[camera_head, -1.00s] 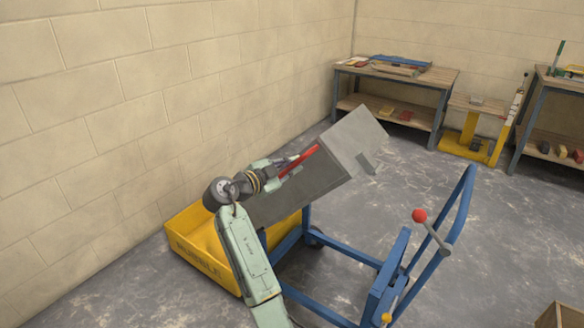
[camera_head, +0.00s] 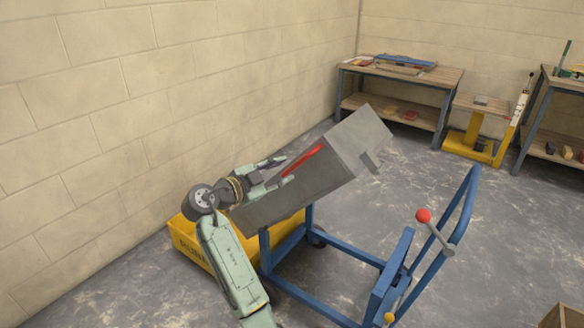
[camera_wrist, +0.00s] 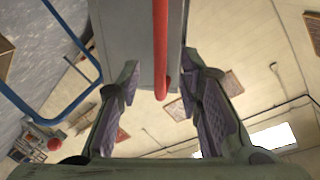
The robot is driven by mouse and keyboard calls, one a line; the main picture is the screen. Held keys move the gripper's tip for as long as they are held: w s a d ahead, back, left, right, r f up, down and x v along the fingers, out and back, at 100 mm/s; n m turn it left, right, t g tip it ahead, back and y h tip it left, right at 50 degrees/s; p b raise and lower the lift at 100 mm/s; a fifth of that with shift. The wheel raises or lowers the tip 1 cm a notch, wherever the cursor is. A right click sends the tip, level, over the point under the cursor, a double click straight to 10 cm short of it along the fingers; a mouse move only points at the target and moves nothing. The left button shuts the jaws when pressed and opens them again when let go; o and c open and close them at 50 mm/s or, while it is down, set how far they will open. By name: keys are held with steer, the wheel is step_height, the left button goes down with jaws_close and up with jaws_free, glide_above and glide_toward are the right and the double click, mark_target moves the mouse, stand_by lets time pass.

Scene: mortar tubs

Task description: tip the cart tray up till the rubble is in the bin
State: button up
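The grey cart tray (camera_head: 285,197) stands steeply tilted on the blue cart frame (camera_head: 345,252), its lower end over the yellow bin (camera_head: 203,248). A red handle bar (camera_head: 303,160) runs along the tray's side. My gripper (camera_head: 272,168) is beside the tray at the handle's lower end. In the wrist view my gripper's fingers (camera_wrist: 163,95) are spread apart, with the red bar (camera_wrist: 160,45) between them and clear space on both sides. The tray also shows behind the bar (camera_wrist: 125,30). The tray's inside and any rubble are hidden, and most of the bin is covered by the tray and my arm.
A lever with a red knob (camera_head: 423,215) and the blue push handle (camera_head: 465,205) stand at the cart's right. The block wall (camera_head: 150,110) is close behind the bin. Workbenches (camera_head: 400,80) stand at the back.

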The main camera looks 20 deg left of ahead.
steer(key=v, duration=0.5)
steer(key=shift+s+a, duration=0.2)
steer(key=shift+s, duration=0.15)
